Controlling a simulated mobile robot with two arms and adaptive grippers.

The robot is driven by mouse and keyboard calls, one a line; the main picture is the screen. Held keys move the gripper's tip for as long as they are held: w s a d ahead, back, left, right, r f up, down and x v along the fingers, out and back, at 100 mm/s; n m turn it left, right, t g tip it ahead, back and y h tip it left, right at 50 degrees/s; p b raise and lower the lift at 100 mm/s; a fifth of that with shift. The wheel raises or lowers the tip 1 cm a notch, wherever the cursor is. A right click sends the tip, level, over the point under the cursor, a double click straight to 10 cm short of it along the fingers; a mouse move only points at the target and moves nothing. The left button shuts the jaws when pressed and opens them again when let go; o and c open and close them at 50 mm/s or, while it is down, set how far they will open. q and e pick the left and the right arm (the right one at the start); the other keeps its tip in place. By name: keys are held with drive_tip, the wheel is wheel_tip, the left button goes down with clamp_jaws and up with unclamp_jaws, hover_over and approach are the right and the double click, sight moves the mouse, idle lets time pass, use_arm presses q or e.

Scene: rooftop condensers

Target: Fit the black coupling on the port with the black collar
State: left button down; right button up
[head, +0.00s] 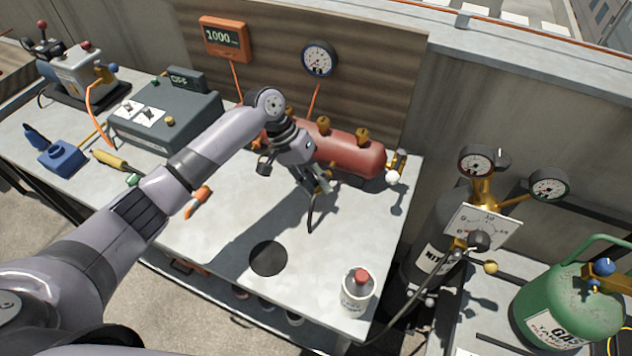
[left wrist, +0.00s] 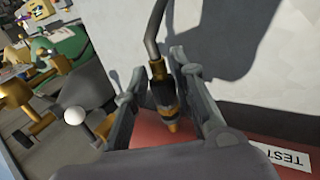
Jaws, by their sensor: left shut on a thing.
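My left gripper (head: 320,181) is shut on a hose end above the bench, in front of the red tank (head: 345,150). In the left wrist view the hose end is a brass coupling with a black band (left wrist: 163,92), between the two fingers (left wrist: 164,95). Its brass tip points toward the red tank (left wrist: 262,136). A grey hose (head: 311,212) hangs from the gripper. I cannot tell which port has a black collar; the gripper and wrist hide part of the tank. My right gripper is not in view.
A white-tipped brass valve (head: 395,167) sits at the tank's right end. A white bottle with a red cap (head: 358,292) stands at the bench's front right corner. A black disc (head: 268,258) lies on clear bench. A grey box (head: 165,118) stands left. A gauge (head: 319,58) hangs behind.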

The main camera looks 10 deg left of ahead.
use_arm(q)
drive_tip(key=shift+w+d, duration=0.1)
drive_tip(key=shift+w, duration=0.35)
idle(0.6)
drive_tip(key=c, duration=1.3)
unclamp_jaws()
drive_tip(key=s+p, duration=0.2)
drive_tip(key=p, duration=0.1)
drive_tip(key=shift+a+r, duration=0.2)
drive_tip(key=shift+a, duration=0.05)
drive_tip(key=s+p, duration=0.3)
drive_tip(key=p, duration=0.1)
drive_tip(key=shift+s+a, duration=0.3)
drive_tip(key=shift+s, duration=0.1)
drive_tip(key=shift+s+a+f+p, duration=0.1)
drive_tip(key=shift+s+a+p, duration=0.05)
drive_tip(key=shift+s+p, duration=0.55)
drive_tip(key=shift+s+f, duration=0.1)
